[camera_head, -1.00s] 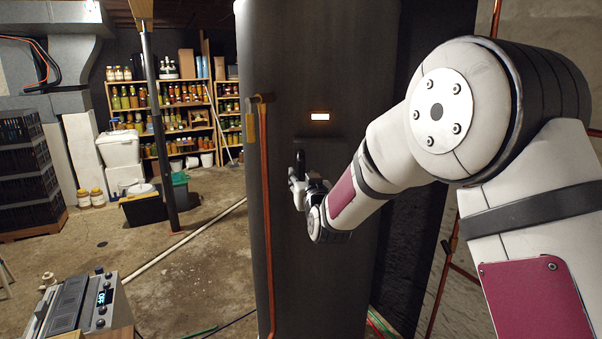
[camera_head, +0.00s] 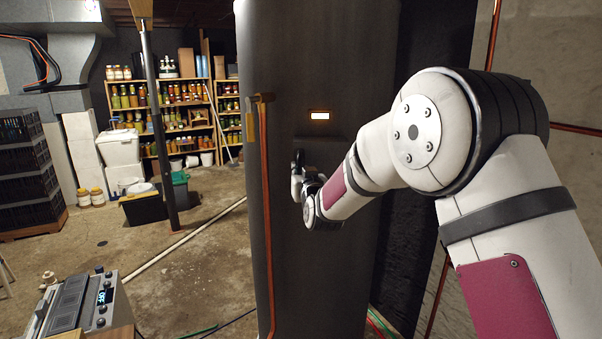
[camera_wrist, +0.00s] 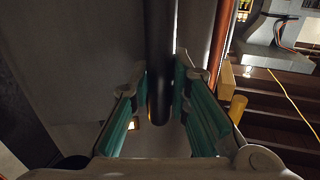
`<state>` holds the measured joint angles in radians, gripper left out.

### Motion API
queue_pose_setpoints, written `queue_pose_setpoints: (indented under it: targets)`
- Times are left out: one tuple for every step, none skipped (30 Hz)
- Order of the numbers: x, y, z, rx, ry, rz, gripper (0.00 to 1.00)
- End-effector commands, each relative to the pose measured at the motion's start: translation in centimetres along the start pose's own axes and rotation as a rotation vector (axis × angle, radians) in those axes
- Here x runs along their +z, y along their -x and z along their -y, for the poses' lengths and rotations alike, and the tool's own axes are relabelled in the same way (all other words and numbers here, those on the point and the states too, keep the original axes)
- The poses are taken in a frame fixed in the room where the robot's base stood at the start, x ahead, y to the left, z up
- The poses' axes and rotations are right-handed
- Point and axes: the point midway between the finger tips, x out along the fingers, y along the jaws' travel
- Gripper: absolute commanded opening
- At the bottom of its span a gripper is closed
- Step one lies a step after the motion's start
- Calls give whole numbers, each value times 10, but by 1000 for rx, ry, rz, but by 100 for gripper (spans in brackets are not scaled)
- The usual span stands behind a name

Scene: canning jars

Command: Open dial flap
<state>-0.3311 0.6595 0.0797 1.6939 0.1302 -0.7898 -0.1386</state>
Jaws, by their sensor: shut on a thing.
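A tall dark grey tank (camera_head: 350,260) fills the middle of the head view. A lit label (camera_head: 320,116) sits on its front, above a dark horizontal strip (camera_head: 325,138). The label glows in the wrist view too (camera_wrist: 133,123). I cannot make out a separate dial flap. My gripper (camera_head: 298,178) is at the tank's front, below and left of the label, partly hidden by its own wrist. In the wrist view my gripper (camera_wrist: 165,85) is shut on a dark rounded bar (camera_wrist: 161,35) between its teal pads. Whether this bar belongs to the flap is unclear.
A copper pipe (camera_head: 266,220) runs down the tank's left side, with a brass fitting (camera_head: 251,122) beside it. A control box (camera_head: 80,300) stands at lower left. Jar shelves (camera_head: 180,110) stand at the back. The floor left of the tank is mostly clear.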

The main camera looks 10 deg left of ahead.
Motion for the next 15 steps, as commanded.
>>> queue_pose_setpoints:
  targets:
    - [0,0,0,0,0,0,0]
    - [0,0,0,0,0,0,0]
    - [0,0,0,-2,0,0,0]
    - [0,0,-1,-3,0,0,0]
    - [0,1,-1,-6,0,-1,0]
    - [0,2,-2,-10,-1,-1,0]
    - [0,2,-2,-15,-1,-1,0]
    - [0,3,-3,-21,-1,-1,0]
    - [0,5,-4,-31,0,-1,0]
    - [0,6,-5,-40,0,-1,0]
    - [0,8,-6,-50,0,-1,0]
    - [1,10,-8,-66,0,0,0]
    - [0,12,-8,-79,0,0,0]
    - [0,14,-10,-94,0,-1,0]
    - [1,17,-12,-115,2,1,0]
